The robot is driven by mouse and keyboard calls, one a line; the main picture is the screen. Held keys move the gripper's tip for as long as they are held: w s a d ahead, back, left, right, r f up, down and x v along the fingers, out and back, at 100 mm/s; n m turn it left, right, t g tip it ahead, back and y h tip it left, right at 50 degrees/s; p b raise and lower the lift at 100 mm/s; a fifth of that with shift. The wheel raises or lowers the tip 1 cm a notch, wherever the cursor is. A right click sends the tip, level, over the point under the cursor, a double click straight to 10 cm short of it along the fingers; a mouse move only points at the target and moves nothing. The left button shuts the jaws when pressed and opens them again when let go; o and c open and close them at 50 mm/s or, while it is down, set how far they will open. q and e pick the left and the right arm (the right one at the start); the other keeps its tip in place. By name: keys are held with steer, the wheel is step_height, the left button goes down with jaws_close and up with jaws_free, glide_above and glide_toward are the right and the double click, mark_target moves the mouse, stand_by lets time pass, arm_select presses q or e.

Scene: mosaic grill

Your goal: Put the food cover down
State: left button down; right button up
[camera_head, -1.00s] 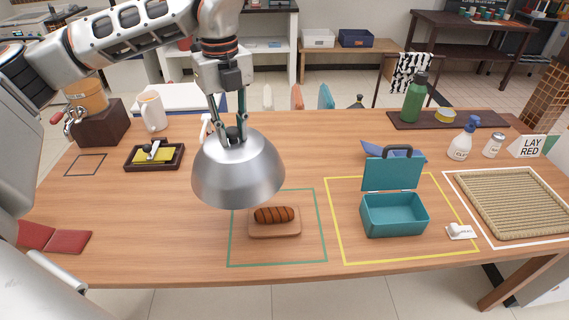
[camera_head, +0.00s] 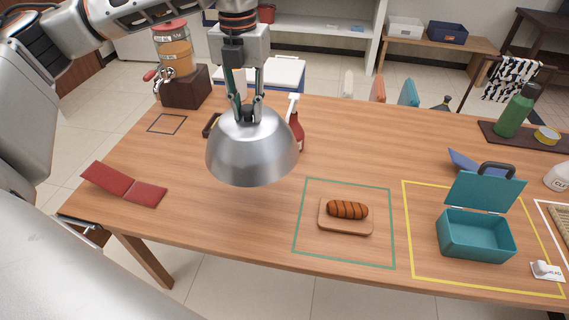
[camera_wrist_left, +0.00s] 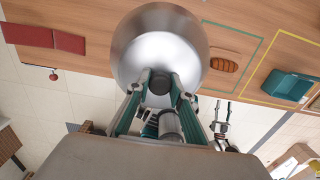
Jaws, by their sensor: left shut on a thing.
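The food cover (camera_head: 252,155) is a shiny metal dome, held with its open side down above the table, left of the green outlined square. It also shows in the left wrist view (camera_wrist_left: 160,42). My left gripper (camera_head: 247,113) is shut on the knob at its top. A grilled sausage-like item (camera_head: 347,209) lies on a small wooden board (camera_head: 345,229) inside the green outline (camera_head: 302,222), uncovered. My right gripper does not show clearly in the head view.
A red bottle (camera_head: 297,132) stands just behind the cover. A red folded mat (camera_head: 123,184) lies at the left. An open teal box (camera_head: 478,235) stands in a yellow outline. The wood left of the green outline is bare.

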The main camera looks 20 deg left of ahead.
arm_select(q)
step_height(320, 180, down, 20)
steer(key=shift+r, duration=0.25)
stand_by(0.3)
steer(key=shift+f, duration=0.1)
steer(key=shift+f, duration=0.1)
steer(key=c, duration=1.8)
jaws_free()
step_height(320, 180, up, 12)
steer(key=shift+r, duration=0.2)
